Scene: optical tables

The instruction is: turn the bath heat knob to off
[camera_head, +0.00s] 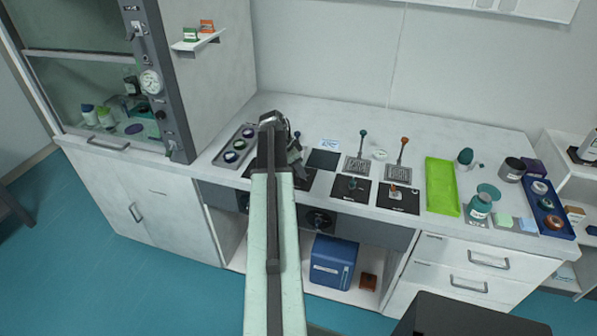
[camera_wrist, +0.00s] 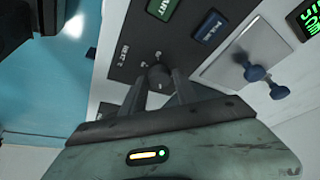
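A small dark round knob (camera_wrist: 158,77) sits on a dark panel (camera_wrist: 140,45) in the wrist view. Small white markings, including lettering that seems to read HEAT, lie beside it. My gripper (camera_wrist: 159,80) has one finger on each side of the knob, with the fingertips close to it. I cannot tell whether they press on it. In the head view my gripper is over the bench, left of centre, and my arm hides the knob and most of its panel.
A pale plate with a blue knobbed part (camera_wrist: 257,73) stands to the right. In the head view, levers (camera_head: 401,150), a green tray (camera_head: 442,186) and jars stand further right.

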